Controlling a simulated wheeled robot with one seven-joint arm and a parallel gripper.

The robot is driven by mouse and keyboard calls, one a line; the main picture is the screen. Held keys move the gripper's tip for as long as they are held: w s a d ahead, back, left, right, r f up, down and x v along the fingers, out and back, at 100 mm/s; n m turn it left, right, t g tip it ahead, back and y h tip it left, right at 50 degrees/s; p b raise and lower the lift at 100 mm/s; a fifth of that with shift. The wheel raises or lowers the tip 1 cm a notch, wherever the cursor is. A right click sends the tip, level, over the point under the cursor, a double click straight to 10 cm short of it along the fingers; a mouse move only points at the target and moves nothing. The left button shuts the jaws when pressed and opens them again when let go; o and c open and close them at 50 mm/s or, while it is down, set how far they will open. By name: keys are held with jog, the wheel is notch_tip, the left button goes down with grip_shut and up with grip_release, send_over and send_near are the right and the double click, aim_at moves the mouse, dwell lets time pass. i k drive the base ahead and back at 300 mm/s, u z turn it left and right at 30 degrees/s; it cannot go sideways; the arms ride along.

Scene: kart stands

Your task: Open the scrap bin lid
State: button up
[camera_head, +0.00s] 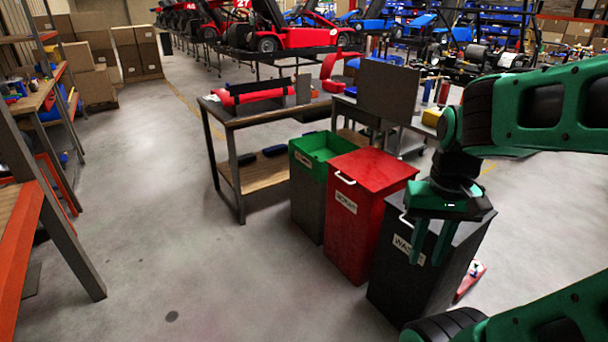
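The scrap bin (355,235) is a red box with a white label, standing between two other bins. Its red lid (375,168) lies flat and shut on top, with a white handle (345,178) at the front edge. My gripper (428,260) points down in front of the black bin, to the right of and below the red lid's handle. Its two green fingers are apart with nothing visible between them. It is clear of the red bin in the picture. My gripper and arm hide part of the black bin's top.
A black waste bin (400,275) with a white handle stands on the right. A workbench (240,118) is behind the bins. The floor (200,250) in front and left is clear. Shelving lines the left edge.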

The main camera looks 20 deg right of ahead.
aim_at(375, 171)
jog(key=z, duration=0.25)
jog(key=i, duration=1.3)
jog(key=z, duration=0.6)
